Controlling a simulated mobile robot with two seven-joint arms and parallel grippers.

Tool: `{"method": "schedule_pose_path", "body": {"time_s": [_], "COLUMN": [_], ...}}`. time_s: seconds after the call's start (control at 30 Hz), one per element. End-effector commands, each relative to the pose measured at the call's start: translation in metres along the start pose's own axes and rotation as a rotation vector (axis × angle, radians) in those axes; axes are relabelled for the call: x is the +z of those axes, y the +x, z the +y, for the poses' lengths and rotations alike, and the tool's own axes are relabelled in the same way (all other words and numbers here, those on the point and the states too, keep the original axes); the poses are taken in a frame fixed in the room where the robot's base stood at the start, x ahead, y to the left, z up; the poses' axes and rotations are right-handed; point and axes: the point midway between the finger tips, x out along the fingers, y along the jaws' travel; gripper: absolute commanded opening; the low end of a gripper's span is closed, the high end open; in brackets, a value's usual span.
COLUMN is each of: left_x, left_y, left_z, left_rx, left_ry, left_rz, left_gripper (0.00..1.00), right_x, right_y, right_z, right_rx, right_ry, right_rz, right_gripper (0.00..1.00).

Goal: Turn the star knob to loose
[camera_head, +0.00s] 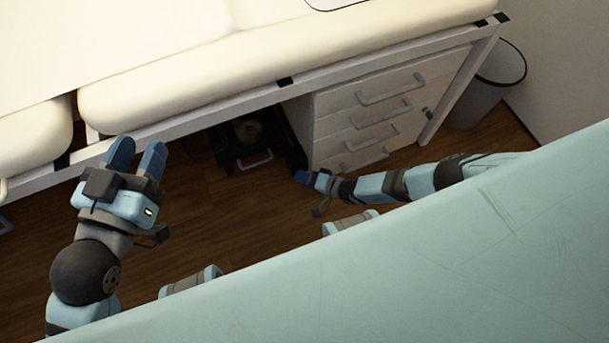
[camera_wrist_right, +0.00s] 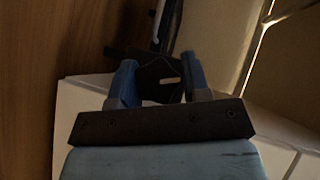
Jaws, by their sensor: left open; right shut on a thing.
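My right gripper (camera_wrist_right: 160,78) is shut in the right wrist view, with a dark, flat-looking part (camera_wrist_right: 153,70) with a small pale slot between its two blue fingers. This part is likely the star knob, but the picture is too dark to make out star lobes or its turn angle. In the head view my right gripper (camera_head: 307,178) is low, by the lower left corner of the drawer unit, and the knob cannot be made out there. My left gripper (camera_head: 136,158) is open and empty, its blue fingers at the edge of the padded couch.
The cream padded couch (camera_head: 200,80) on a white frame (camera_head: 220,112) spans the top. A white drawer unit (camera_head: 335,110) stands beneath it, beside a black case-like thing (camera_head: 235,155). A grey bin (camera_head: 485,90) stands at the right. Wooden floor (camera_head: 225,215) is clear between my arms.

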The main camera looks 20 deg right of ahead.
Motion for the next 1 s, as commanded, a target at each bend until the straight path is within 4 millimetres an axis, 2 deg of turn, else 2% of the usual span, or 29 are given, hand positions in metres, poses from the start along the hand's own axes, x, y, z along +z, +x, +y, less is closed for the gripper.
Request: {"method": "schedule_pose_path", "body": {"time_s": [0.4,0.93,0.97,1.0], "left_x": [0.005,0.007,0.007,0.006], "left_y": [-0.005,-0.007,-0.007,-0.007], "left_z": [0.01,0.013,0.013,0.012], "left_rx": [0.002,0.001,0.002,0.002], "left_ry": [-0.119,-0.14,-0.138,-0.137], "left_rz": [-0.071,-0.079,-0.077,-0.075], "left_gripper": [0.43,0.43,0.43,0.43], "right_x": [0.0,0.0,0.0,0.0], "right_y": [-0.001,-0.001,-0.001,-0.001], "right_z": [0.0,0.001,0.001,0.001], "right_rx": [0.14,0.16,0.159,0.159], "right_ry": [-0.138,-0.158,-0.158,-0.158], "right_rz": [0.0,0.001,0.001,0.001], "right_gripper": [0.2,0.2,0.48,0.57]}}
